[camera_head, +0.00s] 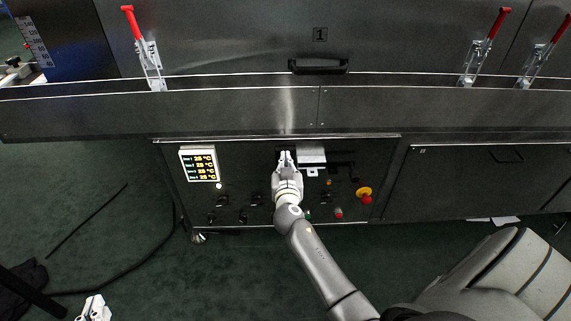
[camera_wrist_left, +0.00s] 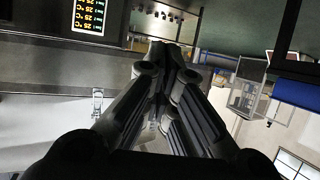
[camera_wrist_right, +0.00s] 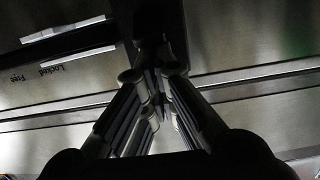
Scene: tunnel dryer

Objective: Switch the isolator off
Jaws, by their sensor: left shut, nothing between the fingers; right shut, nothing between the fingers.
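The dark control panel (camera_head: 240,170) runs along the front of the dryer. My right gripper (camera_head: 285,155) is shut and empty in front of the panel's upper middle. In the right wrist view its closed fingertips (camera_wrist_right: 155,78) are at a dark upright block (camera_wrist_right: 158,18), perhaps the isolator handle; whether they touch is unclear. Printed words "Locked" and "Free" (camera_wrist_right: 58,75) show to the left of it. The isolator cannot be surely identified in the head view; my gripper covers part of the panel. My left gripper (camera_head: 95,308) is shut and empty, low at the far left, away from the panel.
A lit temperature display (camera_head: 199,164) is left on the panel. Several black knobs (camera_head: 222,201) sit below. A red button on yellow (camera_head: 364,194) is at the right. A pale plate (camera_head: 311,152) is beside my right gripper. A ledge (camera_head: 220,112) overhangs above, with red-handled clamps (camera_head: 150,60).

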